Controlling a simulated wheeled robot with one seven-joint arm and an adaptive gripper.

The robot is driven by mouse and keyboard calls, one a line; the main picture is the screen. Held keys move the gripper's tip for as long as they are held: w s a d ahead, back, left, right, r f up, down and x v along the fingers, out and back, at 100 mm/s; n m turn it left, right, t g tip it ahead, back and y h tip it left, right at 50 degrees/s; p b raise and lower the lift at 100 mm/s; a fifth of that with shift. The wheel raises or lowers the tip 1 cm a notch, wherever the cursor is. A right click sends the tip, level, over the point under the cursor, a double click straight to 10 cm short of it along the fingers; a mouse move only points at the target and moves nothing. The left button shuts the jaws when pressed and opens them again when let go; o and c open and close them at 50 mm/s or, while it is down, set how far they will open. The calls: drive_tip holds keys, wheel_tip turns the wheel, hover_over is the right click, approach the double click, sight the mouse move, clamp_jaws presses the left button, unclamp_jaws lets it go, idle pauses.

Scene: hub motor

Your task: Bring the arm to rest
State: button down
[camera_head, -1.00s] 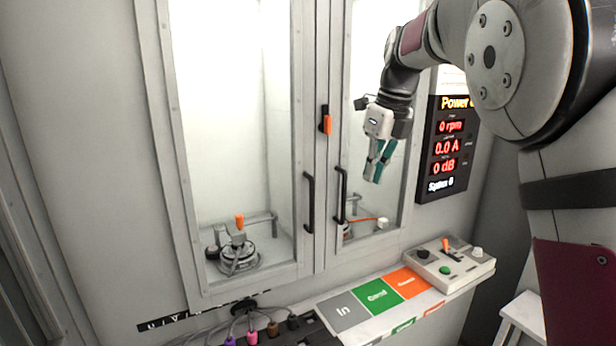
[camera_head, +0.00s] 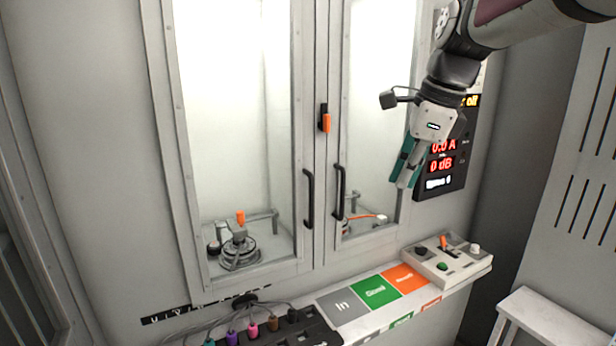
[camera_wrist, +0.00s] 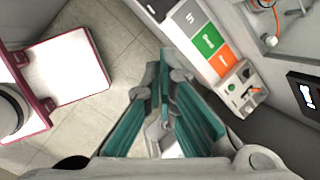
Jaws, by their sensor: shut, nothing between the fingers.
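My gripper (camera_head: 407,166) hangs in the air at the right in the head view, in front of the lit display panel (camera_head: 441,165) and the right cabinet door. Its teal fingers point down and are shut with nothing between them. In the wrist view the gripper (camera_wrist: 165,85) shows its fingertips together, above the floor and apart from the shelf. My arm comes in from the upper right and covers part of the display.
The cabinet doors are closed, with two black handles (camera_head: 309,198). A motor (camera_head: 239,250) sits behind the left glass. Below are a shelf with coloured zones (camera_head: 376,290), a control box (camera_head: 447,262) and several coloured plugs (camera_head: 252,329). A white stool (camera_head: 550,318) stands lower right.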

drive_tip(key=s+d+f+n+t+h, duration=0.1)
drive_tip(key=s+f+n, duration=0.3)
drive_tip(key=s+n, duration=0.6)
drive_tip(key=s+d+f+n+t+h, duration=0.1)
drive_tip(key=s+f+n, duration=0.3)
drive_tip(key=s+n, duration=0.7)
drive_tip(key=s, duration=0.4)
drive_tip(key=shift+s+f+t, duration=0.25)
drive_tip(key=shift+t, duration=0.05)
drive_tip(key=shift+d, duration=0.1)
idle(0.8)
